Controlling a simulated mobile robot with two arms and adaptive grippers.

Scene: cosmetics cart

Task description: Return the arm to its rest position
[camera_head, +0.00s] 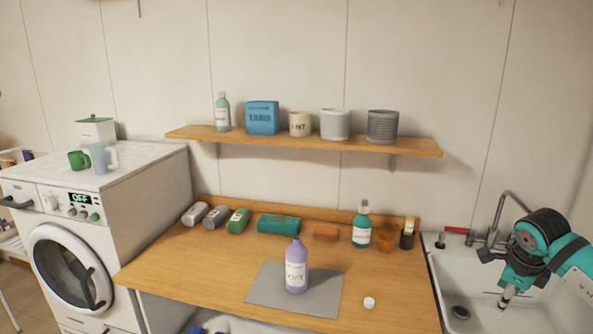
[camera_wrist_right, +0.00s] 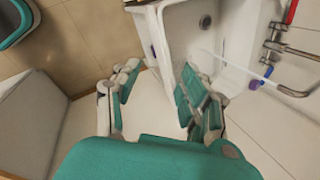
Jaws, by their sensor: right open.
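My right gripper (camera_head: 495,279) is at the right edge of the head view, above the sink, with its arm coming in from the right. In the right wrist view the same gripper (camera_wrist_right: 158,92) has its two teal-and-grey fingers spread wide, with nothing between them. Beyond the fingers, the wrist view shows the white sink (camera_wrist_right: 185,30) and pale floor. The right gripper is apart from everything on the counter. My left gripper and arm are not in view.
A purple bottle (camera_head: 297,268) stands upright on a grey mat (camera_head: 262,289), with a white cap (camera_head: 369,302) to its right. Bottles and small containers line the back of the wooden counter (camera_head: 395,290). The faucet (camera_head: 497,215) rises close to my right gripper. A washing machine (camera_head: 140,215) stands left.

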